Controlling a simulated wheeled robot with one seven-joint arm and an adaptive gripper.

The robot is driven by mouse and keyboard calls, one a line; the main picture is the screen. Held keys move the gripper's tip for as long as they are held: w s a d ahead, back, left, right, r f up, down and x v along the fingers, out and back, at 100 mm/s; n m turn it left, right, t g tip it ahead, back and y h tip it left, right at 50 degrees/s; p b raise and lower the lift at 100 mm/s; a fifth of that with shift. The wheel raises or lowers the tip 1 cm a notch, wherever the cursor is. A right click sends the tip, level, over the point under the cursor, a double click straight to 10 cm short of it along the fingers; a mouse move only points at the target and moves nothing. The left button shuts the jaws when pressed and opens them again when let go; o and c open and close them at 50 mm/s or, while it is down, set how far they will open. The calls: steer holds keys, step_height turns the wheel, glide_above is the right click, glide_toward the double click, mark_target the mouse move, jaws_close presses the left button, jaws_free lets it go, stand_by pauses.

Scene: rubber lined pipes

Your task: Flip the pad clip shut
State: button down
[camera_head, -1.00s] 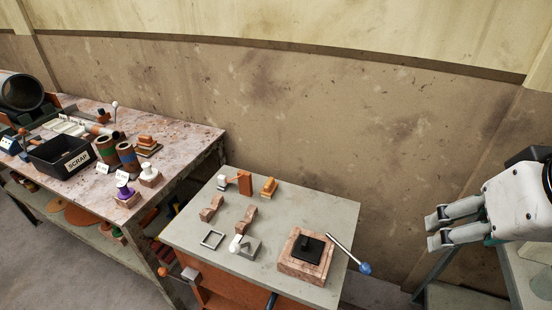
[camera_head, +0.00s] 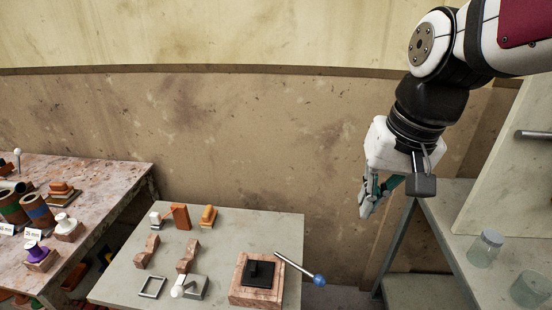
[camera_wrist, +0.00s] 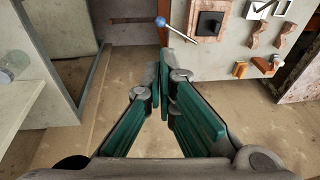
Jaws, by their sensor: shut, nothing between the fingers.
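A stone-coloured block (camera_head: 238,298) with a black pad (camera_head: 262,272) on top sits at the front right of the grey table (camera_head: 140,268). A metal lever (camera_head: 293,264) with a blue ball knob (camera_head: 319,280) slants out from beside the block, past the table's right edge. I take this lever to be the pad clip; it lies swung away from the pad. The black pad (camera_wrist: 209,24) and blue knob (camera_wrist: 160,21) also show at the top of the wrist view. My gripper (camera_head: 366,212) is shut and empty, pointing down, above and right of the knob and apart from it.
Brackets, a square frame (camera_head: 152,287) and small white-knobbed and orange fittings stand on the table's left part. A shelf (camera_head: 425,290) with glass jars (camera_head: 486,248) stands at right. A second bench (camera_head: 110,190) with coloured rolls is at left. Open floor lies between table and shelf.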

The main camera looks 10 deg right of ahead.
steer(key=w+d+f+m+g+b, duration=0.2)
steer(key=w+d+f+m, duration=0.1)
steer(key=w+f, duration=0.5)
steer(key=w+d+f+m+g+y+b, duration=0.1)
steer(key=w+d+f+m+g+b, duration=0.1)
steer(key=w+f, duration=0.6)
step_height(320, 180, down, 6)
steer(key=shift+d+f+m+g+y+b, duration=0.1)
steer(key=shift+d+m+g+y+b, duration=0.2)
steer(key=shift+d+m+g+b, duration=0.25)
steer(key=s+a+f, duration=0.2)
steer(key=f, duration=0.3)
steer(key=s+a+f, duration=0.2)
steer(key=s+f, duration=0.1)
steer(key=f, duration=0.2)
steer(key=shift+a+f+p, duration=0.15)
steer(key=shift+a+p, duration=0.25)
steer(key=shift+p, duration=0.05)
